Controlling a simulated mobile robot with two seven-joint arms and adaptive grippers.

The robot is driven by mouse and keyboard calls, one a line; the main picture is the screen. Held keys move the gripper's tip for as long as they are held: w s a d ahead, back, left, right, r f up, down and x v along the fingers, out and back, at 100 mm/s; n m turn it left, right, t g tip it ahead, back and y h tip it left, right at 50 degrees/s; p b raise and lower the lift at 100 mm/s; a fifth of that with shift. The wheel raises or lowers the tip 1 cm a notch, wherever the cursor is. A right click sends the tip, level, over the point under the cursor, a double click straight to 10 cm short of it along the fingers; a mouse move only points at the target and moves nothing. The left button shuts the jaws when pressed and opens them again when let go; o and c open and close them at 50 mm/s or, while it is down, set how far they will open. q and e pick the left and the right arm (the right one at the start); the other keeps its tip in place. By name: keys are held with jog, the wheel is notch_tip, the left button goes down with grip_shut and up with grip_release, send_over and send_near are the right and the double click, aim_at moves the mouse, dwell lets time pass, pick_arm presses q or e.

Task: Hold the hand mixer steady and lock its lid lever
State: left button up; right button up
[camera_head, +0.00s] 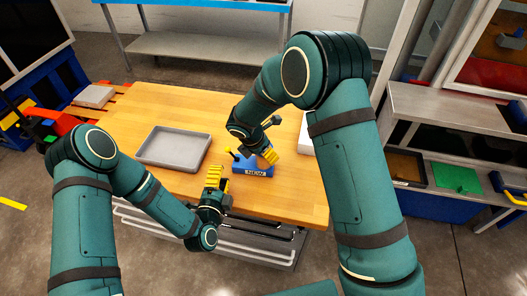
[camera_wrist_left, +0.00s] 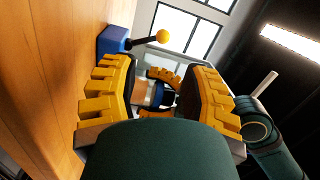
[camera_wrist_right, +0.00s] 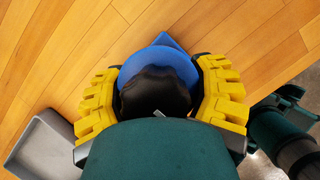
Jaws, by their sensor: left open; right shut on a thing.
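The hand mixer has a blue base (camera_head: 254,170) marked NEW, standing on the wooden table near its front edge. A lever with a yellow ball knob (camera_wrist_left: 163,37) sticks out from its blue part in the left wrist view. My right gripper (camera_head: 266,156) is shut on the mixer from above; the right wrist view shows its round blue and black body (camera_wrist_right: 155,85) between the yellow fingers. My left gripper (camera_head: 214,176) is open and empty, just left of the mixer and apart from it. My right gripper hides part of the mixer in the head view.
A grey tray (camera_head: 150,160) lies on the table to the left of the mixer. A white object (camera_head: 305,138) is partly hidden behind my right arm. The wooden table (camera_head: 285,200) is bare in front of and right of the mixer. A metal shelf unit (camera_head: 440,115) stands at right.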

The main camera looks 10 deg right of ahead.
pick_arm(q)
jog(key=shift+w+d+r, duration=0.15)
grip_shut()
jog(key=w+d+r+m+g+h, duration=0.2)
jog(key=d+r+m+g+h, duration=0.25)
jog(key=m+h, duration=0.5)
jog(key=w+a+m+g+y, duration=0.2)
jog(key=a+m+g+y, duration=0.2)
jog(key=a+m+g, duration=0.2)
jog(key=w+a+m+g+y, duration=0.2)
jog(key=a+m+g+y, duration=0.2)
jog(key=m, duration=0.6)
jog(key=a+r+g, duration=0.1)
jog(key=a+g, duration=0.1)
jog(key=a, duration=0.1)
jog(key=shift+w+a, duration=0.15)
jog(key=shift+w, duration=0.1)
jog(key=shift+f+m+g, duration=0.1)
jog(key=shift+m+g, duration=0.15)
